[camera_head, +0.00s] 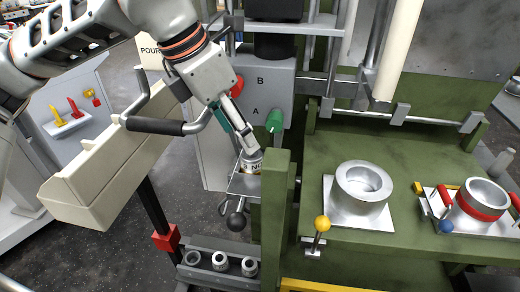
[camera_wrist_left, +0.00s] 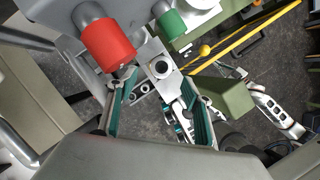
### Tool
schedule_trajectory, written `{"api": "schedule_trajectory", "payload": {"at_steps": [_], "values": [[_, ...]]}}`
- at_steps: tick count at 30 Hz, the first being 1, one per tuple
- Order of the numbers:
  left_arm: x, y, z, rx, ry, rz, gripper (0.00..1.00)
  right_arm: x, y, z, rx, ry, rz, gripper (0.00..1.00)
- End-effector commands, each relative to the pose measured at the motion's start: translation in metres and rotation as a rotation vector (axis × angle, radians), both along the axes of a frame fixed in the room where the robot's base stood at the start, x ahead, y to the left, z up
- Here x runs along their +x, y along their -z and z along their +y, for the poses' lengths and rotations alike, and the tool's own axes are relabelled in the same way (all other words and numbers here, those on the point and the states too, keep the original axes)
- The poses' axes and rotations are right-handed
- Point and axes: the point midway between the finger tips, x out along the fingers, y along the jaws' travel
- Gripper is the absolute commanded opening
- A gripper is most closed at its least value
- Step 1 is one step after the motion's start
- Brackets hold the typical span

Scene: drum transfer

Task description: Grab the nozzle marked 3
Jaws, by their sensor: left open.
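Three small grey nozzles stand in a row on a rack in the lower middle of the head view: a left one (camera_head: 193,258), a middle one (camera_head: 220,261) and a right one (camera_head: 250,266). I cannot read any number on them. My left gripper (camera_head: 243,137) is open, pointing down above a small metal bracket (camera_head: 243,184) with a label partly reading "NO", above and apart from the rack. In the left wrist view the open fingers (camera_wrist_left: 158,85) have nothing clearly held between them, and a grey plate with a dark hole (camera_wrist_left: 160,68) shows beyond them.
A grey control box (camera_head: 262,98) carries a red knob (camera_head: 237,87) and a green knob (camera_head: 275,121) close to the left gripper. A green post (camera_head: 275,205) stands just right of the bracket. A metal pot (camera_head: 363,188) stands on the green bench (camera_head: 330,150).

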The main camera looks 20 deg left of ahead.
Motion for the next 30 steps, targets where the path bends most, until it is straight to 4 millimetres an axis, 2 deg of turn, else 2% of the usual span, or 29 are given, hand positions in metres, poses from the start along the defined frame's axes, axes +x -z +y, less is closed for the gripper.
{"api": "schedule_trajectory", "payload": {"at_steps": [3, 5, 12, 21, 29, 30], "values": [[0.001, 0.004, -0.001, 0.001, 0.000, -0.001, 0.50, 0.015, -0.010, -0.001, 0.001, 0.002, -0.029, 0.00], [0.003, 0.010, -0.002, 0.001, 0.000, 0.000, 0.50, 0.017, -0.014, 0.000, 0.002, 0.002, -0.036, 0.00], [0.011, 0.032, -0.008, -0.001, 0.001, 0.002, 0.50, -0.002, -0.006, 0.000, 0.001, 0.000, -0.001, 0.00], [0.024, 0.067, -0.017, -0.002, 0.000, 0.001, 0.50, 0.002, -0.014, 0.000, 0.000, 0.000, -0.007, 0.00], [0.025, 0.071, -0.018, -0.001, 0.000, 0.000, 0.50, 0.006, -0.016, 0.000, 0.000, 0.001, -0.014, 0.00], [0.025, 0.071, -0.018, -0.001, 0.000, 0.000, 0.48, 0.006, -0.016, 0.000, 0.000, 0.001, -0.014, 0.00]]}}
